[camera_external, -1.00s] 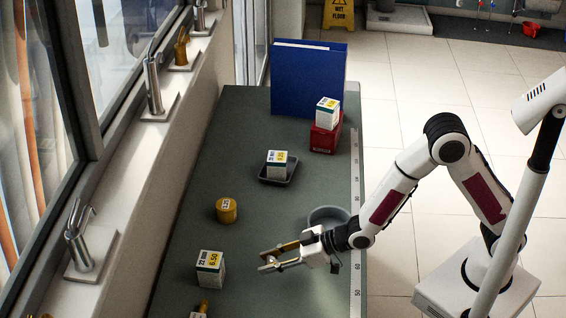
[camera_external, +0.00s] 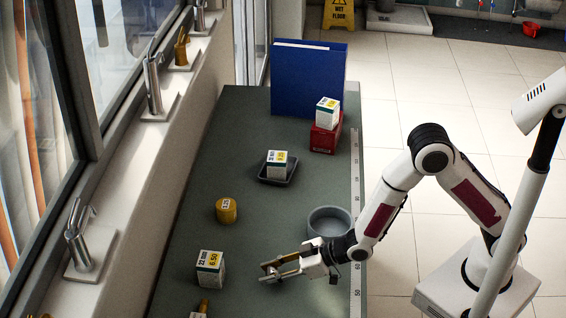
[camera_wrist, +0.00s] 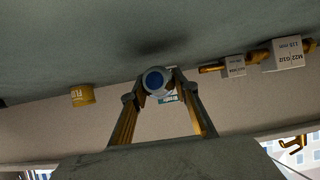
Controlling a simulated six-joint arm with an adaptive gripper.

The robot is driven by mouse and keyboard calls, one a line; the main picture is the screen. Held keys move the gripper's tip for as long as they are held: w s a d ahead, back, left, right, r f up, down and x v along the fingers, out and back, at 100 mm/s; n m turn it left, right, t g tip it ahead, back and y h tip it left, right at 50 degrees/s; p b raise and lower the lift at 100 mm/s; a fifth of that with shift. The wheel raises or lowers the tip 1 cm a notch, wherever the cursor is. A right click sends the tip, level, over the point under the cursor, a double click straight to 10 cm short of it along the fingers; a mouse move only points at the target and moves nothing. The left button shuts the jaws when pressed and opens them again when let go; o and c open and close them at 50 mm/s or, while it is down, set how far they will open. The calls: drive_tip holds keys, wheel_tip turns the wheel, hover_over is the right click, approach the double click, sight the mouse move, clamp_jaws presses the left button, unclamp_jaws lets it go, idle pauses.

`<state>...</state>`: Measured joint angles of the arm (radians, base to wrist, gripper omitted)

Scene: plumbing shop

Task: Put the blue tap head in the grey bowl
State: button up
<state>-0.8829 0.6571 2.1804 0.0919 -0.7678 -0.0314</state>
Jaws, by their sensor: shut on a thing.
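The blue tap head (camera_wrist: 154,82), a round blue face with a pale rim, is between the fingertips of my gripper (camera_wrist: 158,84) in the wrist view. My gripper (camera_external: 268,271) is shut on it; in the external view I cannot make the tap head out. The grey bowl (camera_external: 312,226) stands on the bench near its right edge, behind and to the right of my fingertips. My wrist is just in front of the bowl, and the bowl's interior looks empty.
A brass cap (camera_external: 227,211) and a white box (camera_external: 210,268) stand left of my gripper. Another white box (camera_external: 277,164) sits in a dark tray (camera_external: 264,178). A red box (camera_external: 324,138) bears a white box. A blue binder (camera_external: 300,80) stands at the back.

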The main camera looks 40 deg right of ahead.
drive_tip(key=shift+f, duration=0.85)
drive_tip(key=shift+f, duration=0.1)
drive_tip(key=o, duration=1.2)
drive_tip(key=shift+v, duration=6.05)
